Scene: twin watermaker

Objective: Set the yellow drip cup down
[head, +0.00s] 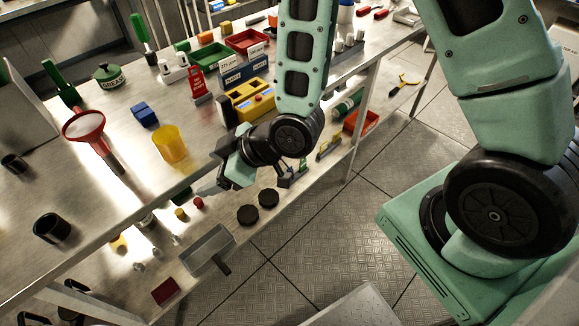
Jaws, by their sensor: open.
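The yellow drip cup (170,146) stands upright on the steel tabletop (125,185), not far from its front edge. My gripper (217,172) is open and empty, just right of the cup and near the table's front edge. A gap shows between the gripper and the cup. The fingers are partly hidden by the gripper's own body and dark against the background.
A lower shelf holds black discs (247,214).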

